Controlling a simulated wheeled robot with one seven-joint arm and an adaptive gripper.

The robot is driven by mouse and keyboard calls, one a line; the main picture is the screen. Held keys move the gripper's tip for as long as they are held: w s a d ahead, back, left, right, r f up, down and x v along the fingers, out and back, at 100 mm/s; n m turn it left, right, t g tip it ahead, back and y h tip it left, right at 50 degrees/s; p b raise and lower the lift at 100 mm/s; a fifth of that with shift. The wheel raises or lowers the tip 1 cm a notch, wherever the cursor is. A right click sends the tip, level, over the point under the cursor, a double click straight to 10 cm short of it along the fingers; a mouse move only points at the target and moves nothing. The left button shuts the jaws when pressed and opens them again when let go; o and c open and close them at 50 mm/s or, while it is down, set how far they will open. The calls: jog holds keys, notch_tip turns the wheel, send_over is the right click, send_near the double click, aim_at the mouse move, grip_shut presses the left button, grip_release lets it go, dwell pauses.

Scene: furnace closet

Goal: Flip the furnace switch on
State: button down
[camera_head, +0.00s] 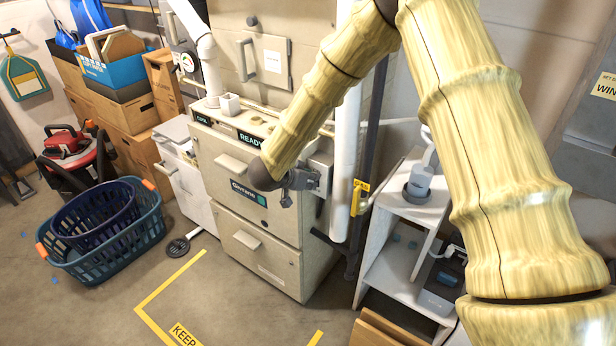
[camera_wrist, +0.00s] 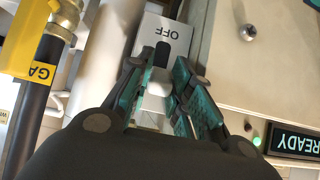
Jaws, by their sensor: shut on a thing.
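The furnace (camera_head: 245,165) is a beige cabinet with a lit READY display, which also shows inverted in the wrist view. The furnace switch (camera_wrist: 155,84) has a pale lever below a dark slot on a light plate (camera_wrist: 164,24) marked OFF, and the lettering appears inverted. In the head view, a grey switch box (camera_head: 322,165) on the furnace's right side is partly hidden by my arm. My gripper (camera_wrist: 164,62) has its teal-padded fingers on either side of the lever, shut on it. The gripper (camera_head: 288,190) looks small and dark in the head view. The lever's lower part is hidden.
A white vertical pipe (camera_head: 348,160) and a dark gas pipe with a yellow tag (camera_head: 358,197) stand close right of the switch box. A white shelf (camera_head: 400,255) is farther right. Blue laundry baskets (camera_head: 105,240) sit at left. Floor before the furnace is clear, with yellow tape.

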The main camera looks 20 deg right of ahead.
dwell(0.3)
jog(key=c, duration=1.6)
grip_release()
jog(key=shift+o, duration=0.2)
jog(key=v, duration=1.2)
jog(key=shift+d, duration=0.1)
jog(key=s+d+f+n+y, duration=0.25)
jog(key=s+f, duration=0.45)
jog(key=f, duration=0.5)
jog(key=s+d+f+n+y, duration=0.2)
jog(key=s+f+n, duration=0.35)
jog(key=f, duration=0.75)
jog(key=s+d+f+n+g+y, duration=0.1)
jog(key=s+f, duration=0.4)
jog(key=s, duration=1)
jog(key=s+d+f+n+g+y, duration=0.1)
jog(key=s+f+g+y, duration=0.2)
jog(key=s, duration=1.2)
notch_tip(320, 180, down, 2)
jog(key=shift+d+f+g, duration=0.25)
jog(key=shift+d+g, duration=0.05)
jog(key=shift+g, duration=0.9)
